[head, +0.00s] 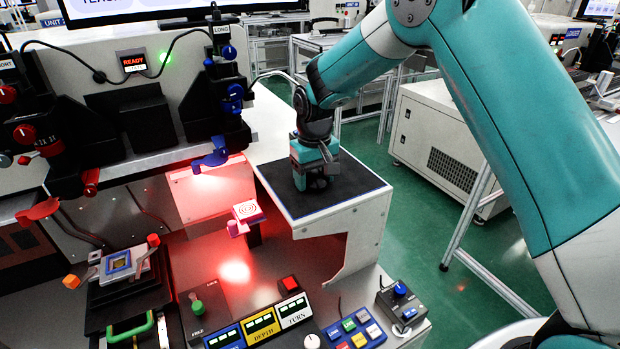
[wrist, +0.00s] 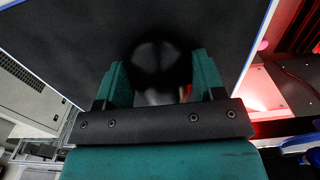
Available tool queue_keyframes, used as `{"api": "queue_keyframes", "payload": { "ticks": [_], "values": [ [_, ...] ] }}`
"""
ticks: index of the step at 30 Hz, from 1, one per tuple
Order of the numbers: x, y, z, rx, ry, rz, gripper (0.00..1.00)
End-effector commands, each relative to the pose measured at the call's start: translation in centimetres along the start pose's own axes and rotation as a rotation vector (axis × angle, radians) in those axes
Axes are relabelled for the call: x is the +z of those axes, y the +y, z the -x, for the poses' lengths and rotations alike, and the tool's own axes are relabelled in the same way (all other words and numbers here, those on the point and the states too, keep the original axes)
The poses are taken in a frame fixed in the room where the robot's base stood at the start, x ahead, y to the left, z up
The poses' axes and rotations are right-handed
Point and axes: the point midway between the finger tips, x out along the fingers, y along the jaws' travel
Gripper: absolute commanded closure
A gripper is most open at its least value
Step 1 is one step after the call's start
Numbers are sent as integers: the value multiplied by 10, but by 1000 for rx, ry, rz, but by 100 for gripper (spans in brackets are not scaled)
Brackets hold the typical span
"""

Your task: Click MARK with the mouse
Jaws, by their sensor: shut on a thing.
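My gripper (head: 314,180) is down on the black mouse pad (head: 350,190) on the white side table. In the wrist view its two green fingers (wrist: 160,78) stand on either side of a dark rounded mouse (wrist: 158,52) and are shut on it. The mouse is mostly hidden by the gripper in the head view. The monitor (head: 180,8) at the top left is cut off by the picture edge. Only the lower strip of its screen shows, and no MARK button can be made out.
A control panel with coloured buttons (head: 352,333) and a box with a blue knob (head: 400,300) are in front. A fixture with a small chip (head: 118,264) stands left under red light. Black stages with blue knobs (head: 230,92) stand left of the pad. A READY display (head: 133,62) is lit.

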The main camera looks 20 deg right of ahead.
Motion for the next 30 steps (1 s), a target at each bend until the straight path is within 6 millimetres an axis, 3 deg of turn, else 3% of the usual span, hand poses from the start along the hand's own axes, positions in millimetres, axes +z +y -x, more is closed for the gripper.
{"api": "queue_keyframes", "payload": {
  "ticks": [30],
  "values": [
    [-29,58,1,0,0,-1,66]
  ]
}}
